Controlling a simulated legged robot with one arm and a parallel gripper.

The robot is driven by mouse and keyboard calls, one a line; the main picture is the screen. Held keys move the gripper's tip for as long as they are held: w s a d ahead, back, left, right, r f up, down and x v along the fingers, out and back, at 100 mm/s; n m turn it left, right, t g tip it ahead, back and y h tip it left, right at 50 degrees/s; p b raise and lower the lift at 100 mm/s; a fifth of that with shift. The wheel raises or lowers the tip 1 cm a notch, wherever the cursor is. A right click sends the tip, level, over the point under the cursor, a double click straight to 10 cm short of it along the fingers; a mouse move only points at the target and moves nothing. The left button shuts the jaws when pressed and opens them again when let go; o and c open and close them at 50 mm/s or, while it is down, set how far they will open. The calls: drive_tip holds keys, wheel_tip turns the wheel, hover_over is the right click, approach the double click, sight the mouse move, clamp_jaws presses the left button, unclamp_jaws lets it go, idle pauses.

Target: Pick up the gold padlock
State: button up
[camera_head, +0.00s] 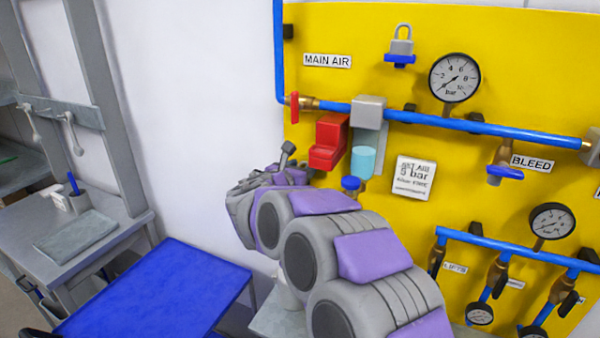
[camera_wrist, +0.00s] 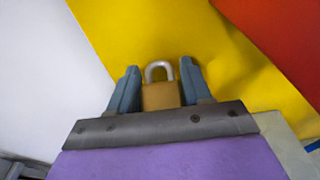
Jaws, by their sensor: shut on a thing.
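The gold padlock (camera_wrist: 161,96) shows in the wrist view with its silver shackle pointing up. It sits between the two blue-grey fingers of my gripper (camera_wrist: 162,88), which are shut on its body. The yellow panel is behind it. In the head view my arm reaches toward the left edge of the panel, and my gripper (camera_head: 286,152) is mostly hidden behind the arm's own links. The gold padlock cannot be made out in the head view.
The yellow panel (camera_head: 400,240) carries blue pipes, gauges and a red block (camera_head: 328,142) close to my gripper. A silver padlock (camera_head: 402,42) is up on the panel. A blue table top (camera_head: 160,300) stands below left, with a grey bench (camera_head: 120,222) beyond.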

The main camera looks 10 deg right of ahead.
drive_tip(key=shift+r, duration=0.65)
drive_tip(key=shift+s+a+r+p, duration=0.15)
drive_tip(key=shift+r+p, duration=0.05)
drive_tip(key=shift+p, duration=0.1)
drive_tip(key=f+p+v, duration=0.2)
drive_tip(key=v, duration=1.5)
drive_tip(key=w+d+f+n+t+y, duration=0.2)
drive_tip(key=w+d+f+n+y, duration=0.1)
drive_tip(key=d+f, duration=0.6)
drive_tip(key=shift+w+d+n+y, duration=0.25)
drive_tip(key=shift+w+n+y, duration=0.15)
drive_tip(key=shift+w+y, duration=0.45)
drive_tip(key=shift+a+f, duration=0.1)
